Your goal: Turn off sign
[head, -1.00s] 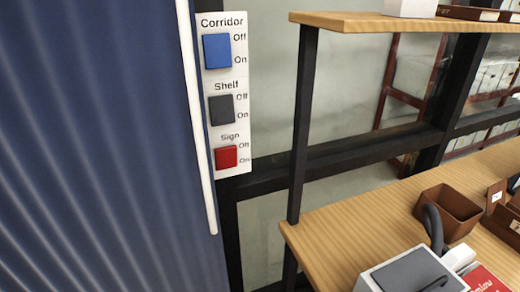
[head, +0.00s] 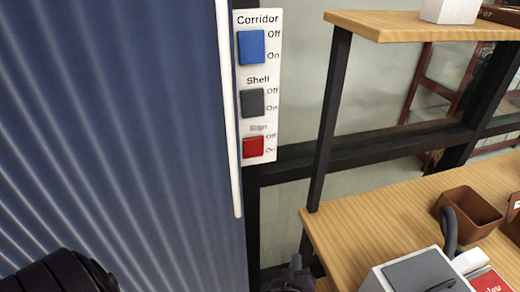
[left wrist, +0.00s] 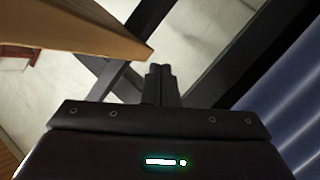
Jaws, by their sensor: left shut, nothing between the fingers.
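A white switch panel (head: 268,122) hangs beside the blue corrugated wall in the head view. It carries three rockers, labelled Corridor, Shelf and Sign. The Sign switch (head: 253,147) is the small red one at the bottom, with Off marked above On; I cannot tell which way it is tilted. My left gripper (head: 296,263) is at the bottom edge, below and right of the panel and apart from it. In the left wrist view its fingers (left wrist: 160,72) are shut and empty. My right gripper is out of view.
The blue Corridor switch (head: 251,47) and dark Shelf switch (head: 252,102) sit above the red one. A wooden table (head: 375,222) with a black post (head: 330,115) stands close right of my left gripper. A brown bin (head: 468,211) and a grey-white device (head: 415,275) are on it.

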